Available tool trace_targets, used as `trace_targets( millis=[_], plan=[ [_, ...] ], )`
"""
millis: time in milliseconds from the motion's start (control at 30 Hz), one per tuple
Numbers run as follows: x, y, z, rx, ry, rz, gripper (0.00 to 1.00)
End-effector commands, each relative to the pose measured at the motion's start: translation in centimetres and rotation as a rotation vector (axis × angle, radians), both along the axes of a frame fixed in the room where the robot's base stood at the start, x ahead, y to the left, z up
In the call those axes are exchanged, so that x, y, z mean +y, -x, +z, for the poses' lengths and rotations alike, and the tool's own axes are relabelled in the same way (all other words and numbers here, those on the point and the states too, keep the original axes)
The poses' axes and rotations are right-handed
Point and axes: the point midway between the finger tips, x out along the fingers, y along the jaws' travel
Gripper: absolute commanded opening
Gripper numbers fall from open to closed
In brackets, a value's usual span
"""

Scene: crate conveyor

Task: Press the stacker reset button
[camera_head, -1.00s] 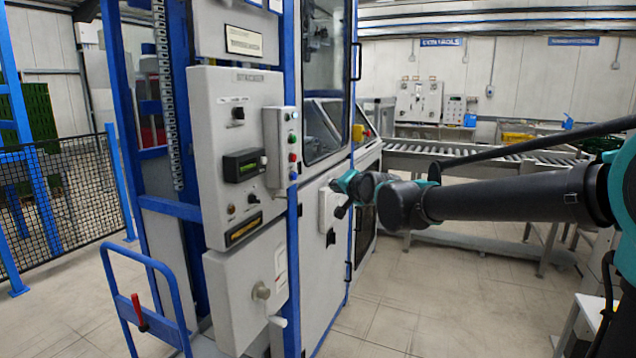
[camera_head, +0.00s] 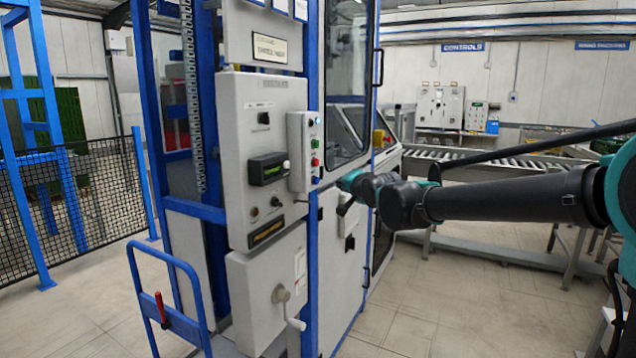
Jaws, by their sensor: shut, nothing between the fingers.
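The stacker control panel (camera_head: 262,160) is a grey box on the front of a blue-framed machine. A narrow push-button box (camera_head: 298,150) is on its right side. The labels are too small to read, so I cannot tell which is reset.
A lower cabinet with a crank handle (camera_head: 281,294) stands under the panel. A blue hand truck (camera_head: 166,300) is at the front left, beside a mesh fence (camera_head: 80,210). A roller conveyor (camera_head: 480,156) runs behind my arm.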

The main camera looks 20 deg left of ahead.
Motion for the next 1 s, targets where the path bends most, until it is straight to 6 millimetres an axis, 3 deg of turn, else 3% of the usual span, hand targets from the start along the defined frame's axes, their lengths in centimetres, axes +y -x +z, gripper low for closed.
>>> trace_targets(
  millis=[200, 400, 1000],
  plan=[
    [2.7, -0.2, 0.0, -0.001, 0.001, 0.002, 0.00],
    [4.0, -0.3, 0.0, 0.000, 0.000, 0.000, 0.00],
    [4.3, -0.3, 0.0, -0.001, 0.000, -0.001, 0.00]
  ],
)
